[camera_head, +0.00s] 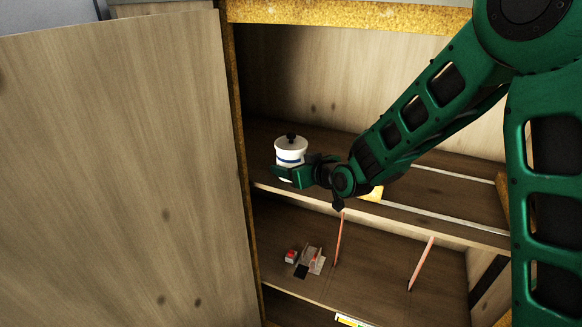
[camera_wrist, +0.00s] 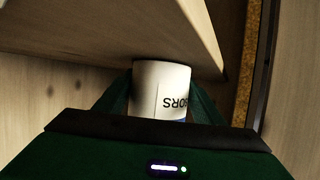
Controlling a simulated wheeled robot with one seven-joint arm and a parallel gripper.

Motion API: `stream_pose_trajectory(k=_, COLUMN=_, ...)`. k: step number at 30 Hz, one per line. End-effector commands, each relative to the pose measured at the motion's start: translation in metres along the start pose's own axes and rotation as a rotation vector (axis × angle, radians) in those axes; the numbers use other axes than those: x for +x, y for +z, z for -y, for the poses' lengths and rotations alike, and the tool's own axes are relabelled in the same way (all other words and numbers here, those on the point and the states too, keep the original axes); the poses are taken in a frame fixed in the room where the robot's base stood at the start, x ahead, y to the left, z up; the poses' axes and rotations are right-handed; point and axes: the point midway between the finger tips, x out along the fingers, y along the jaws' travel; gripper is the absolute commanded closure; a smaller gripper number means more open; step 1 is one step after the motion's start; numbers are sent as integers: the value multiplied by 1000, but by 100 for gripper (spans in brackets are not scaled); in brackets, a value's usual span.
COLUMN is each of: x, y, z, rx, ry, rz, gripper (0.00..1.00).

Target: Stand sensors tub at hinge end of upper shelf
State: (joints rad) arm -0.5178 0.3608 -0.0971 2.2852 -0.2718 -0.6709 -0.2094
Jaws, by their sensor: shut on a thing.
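The sensors tub (camera_head: 290,151) is white with a blue band and a dark knob on its lid. It is upright in my gripper (camera_head: 291,172), over the left, hinge-side part of the upper shelf (camera_head: 262,140). In the wrist view the tub (camera_wrist: 160,88) shows part of its label, upside down, between the two green fingers of my gripper (camera_wrist: 160,105). My gripper is shut on the tub. I cannot tell whether the tub's base touches the shelf, because the gripper hides it.
The open cabinet door (camera_head: 125,170) stands at the left, close to the tub. A yellow item (camera_head: 373,193) sits partly behind my arm on the upper shelf. The lower shelf holds a small red-and-white box (camera_head: 290,256), a pale item (camera_head: 313,259) and two thin pink dividers (camera_head: 421,263).

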Motion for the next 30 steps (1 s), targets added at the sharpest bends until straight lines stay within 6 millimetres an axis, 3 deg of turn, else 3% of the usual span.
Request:
stream_pose_trajectory(k=10, x=1, y=2, z=0, rx=0, ry=0, rz=-4, gripper=75)
stream_pose_trajectory(k=11, x=1, y=3, z=0, rx=0, ry=0, rz=-1, gripper=30)
stream_pose_trajectory(k=12, x=1, y=3, z=0, rx=0, ry=0, rz=-1, gripper=21)
stream_pose_trajectory(k=13, x=1, y=2, z=0, rx=0, ry=0, rz=-1, gripper=19)
stream_pose_trajectory(k=23, x=0, y=1, z=-1, rx=0, ry=1, rz=-2, gripper=19)
stream_pose_trajectory(k=30, x=-30, y=1, z=-2, rx=1, ry=3, rz=-2, gripper=19)
